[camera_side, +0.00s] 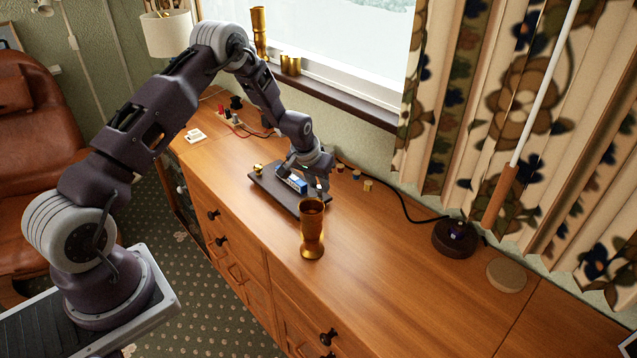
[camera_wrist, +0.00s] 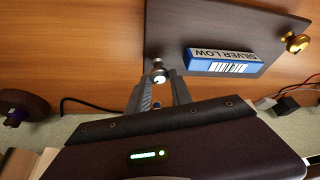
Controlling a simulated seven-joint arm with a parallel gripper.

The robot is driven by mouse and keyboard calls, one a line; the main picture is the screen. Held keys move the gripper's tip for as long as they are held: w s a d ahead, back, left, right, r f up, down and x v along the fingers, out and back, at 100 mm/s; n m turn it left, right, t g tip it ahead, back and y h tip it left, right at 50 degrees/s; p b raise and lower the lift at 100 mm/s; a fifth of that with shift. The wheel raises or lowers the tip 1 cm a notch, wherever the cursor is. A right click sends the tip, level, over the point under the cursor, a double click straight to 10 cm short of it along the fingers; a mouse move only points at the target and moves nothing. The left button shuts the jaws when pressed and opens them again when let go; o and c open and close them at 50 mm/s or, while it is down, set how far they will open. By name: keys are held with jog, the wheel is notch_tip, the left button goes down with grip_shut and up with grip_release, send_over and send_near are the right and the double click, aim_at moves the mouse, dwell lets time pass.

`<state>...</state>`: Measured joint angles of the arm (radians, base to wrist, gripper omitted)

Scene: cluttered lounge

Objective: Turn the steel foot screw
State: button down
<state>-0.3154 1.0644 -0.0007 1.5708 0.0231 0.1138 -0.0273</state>
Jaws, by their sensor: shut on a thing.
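A dark flat plate (camera_side: 264,182) lies on the wooden cabinet top, and it fills the upper middle of the wrist view (camera_wrist: 165,30). The steel foot screw (camera_wrist: 158,66) is a small silvery knob at the plate's near left corner in the wrist view. My gripper (camera_wrist: 159,80) is shut on it, one finger on each side. In the side view my gripper (camera_side: 316,182) comes down at the plate's right end and partly hides the screw. A brass screw (camera_side: 258,168) stands at the opposite end of the plate, also in the wrist view (camera_wrist: 296,43).
A blue block (camera_wrist: 222,64) labelled "SILVER LOW" lies on the plate. A brass goblet (camera_side: 312,232) stands close in front of the plate. Behind are small blocks (camera_side: 355,175) and a black cable. A lamp base (camera_side: 456,238) and round coaster (camera_side: 506,275) stand right; the front right is clear.

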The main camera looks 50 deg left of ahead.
jog(key=c, duration=1.1)
grip_release()
jog(key=shift+c, duration=0.2)
